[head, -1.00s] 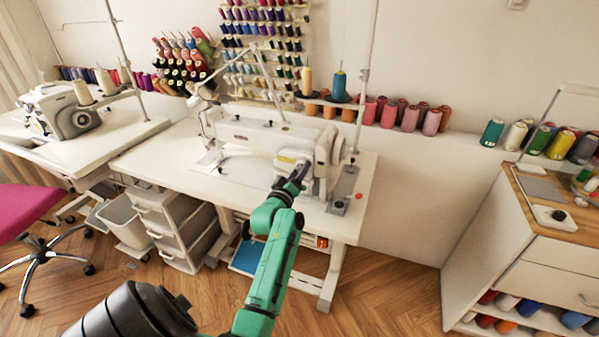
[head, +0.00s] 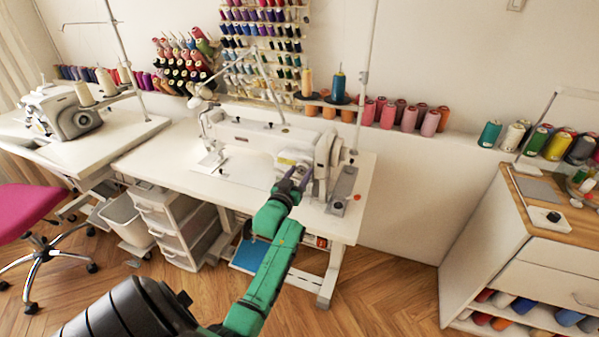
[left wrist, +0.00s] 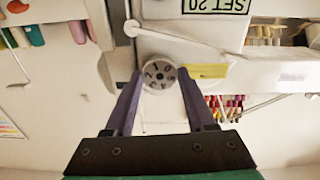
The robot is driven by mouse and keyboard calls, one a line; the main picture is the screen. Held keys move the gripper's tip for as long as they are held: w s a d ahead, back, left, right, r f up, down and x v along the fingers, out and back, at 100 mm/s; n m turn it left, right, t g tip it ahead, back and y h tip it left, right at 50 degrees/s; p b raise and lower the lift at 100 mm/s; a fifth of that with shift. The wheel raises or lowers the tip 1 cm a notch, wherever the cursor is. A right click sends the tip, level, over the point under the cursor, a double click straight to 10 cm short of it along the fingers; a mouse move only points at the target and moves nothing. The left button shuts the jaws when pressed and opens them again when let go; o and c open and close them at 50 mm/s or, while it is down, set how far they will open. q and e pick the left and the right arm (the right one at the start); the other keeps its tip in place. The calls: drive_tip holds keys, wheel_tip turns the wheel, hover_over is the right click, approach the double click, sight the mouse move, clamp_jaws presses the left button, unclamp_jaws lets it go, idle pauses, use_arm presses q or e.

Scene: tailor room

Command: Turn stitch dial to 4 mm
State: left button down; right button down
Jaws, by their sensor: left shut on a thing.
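The white sewing machine (head: 240,138) stands on a white table (head: 150,160) in the head view. In the left wrist view its stitch dial (left wrist: 159,75) is a small round grey knob with dark numerals around its face. I cannot tell which number is set. My left gripper (head: 291,179) reaches the right end of the machine. In the left wrist view the purple fingers of my left gripper (left wrist: 159,78) are on either side of the dial, shut on it. The dial is too small and covered to make out in the head view. My right gripper is not in view.
A grey pedal-like block (head: 338,206) lies on the table right of the machine. A thin thread stand (head: 365,75) rises behind it. Thread cones (head: 388,114) line the ledge at the back. A wooden-topped cabinet (head: 530,195) stands at the right, with open floor between.

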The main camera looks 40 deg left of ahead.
use_arm(q)
drive_tip(key=shift+f+m, duration=0.15)
drive_tip(key=shift+m, duration=1.55)
drive_tip(key=c, duration=0.5)
unclamp_jaws()
drive_tip(key=v, duration=1.4)
drive_tip(key=shift+s+d, duration=0.2)
drive_tip(key=shift+s, duration=0.1)
